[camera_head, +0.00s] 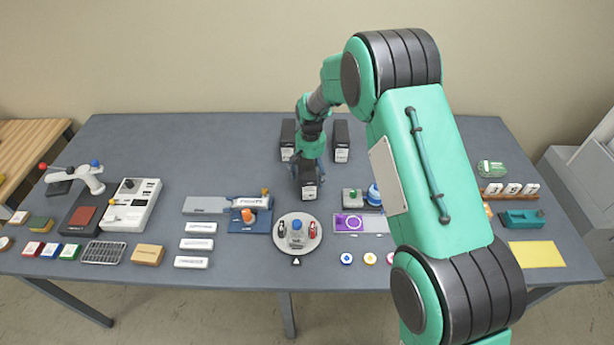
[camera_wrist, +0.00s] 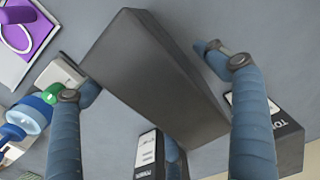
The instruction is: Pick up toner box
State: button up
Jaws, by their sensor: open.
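My gripper (camera_head: 308,170) is open and reaches down over a dark toner box (camera_head: 309,191) in the middle of the table. The same box fills the centre of the wrist view (camera_wrist: 160,85), with one blue finger on each side of it. Gaps show between the box and the fingers, so I see no firm contact. Two more dark toner boxes stand behind, one at the left (camera_head: 287,139) and one at the right (camera_head: 341,141). White labels show on two boxes behind in the wrist view, one at the right (camera_wrist: 284,135) and one low in the middle (camera_wrist: 147,160).
A round tray (camera_head: 284,246) with a bottle and red items stands in front of the box. A blue stand (camera_head: 262,221) is at its left. A grey block (camera_head: 352,198) and a purple-marked tray (camera_head: 345,224) are at its right. My arm hides part of the table.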

jog(key=c, duration=1.7)
jog(key=shift+o, duration=0.2)
jog(key=shift+r, duration=0.2)
jog(key=shift+r+p, duration=0.75)
jog(key=shift+r, duration=4.15)
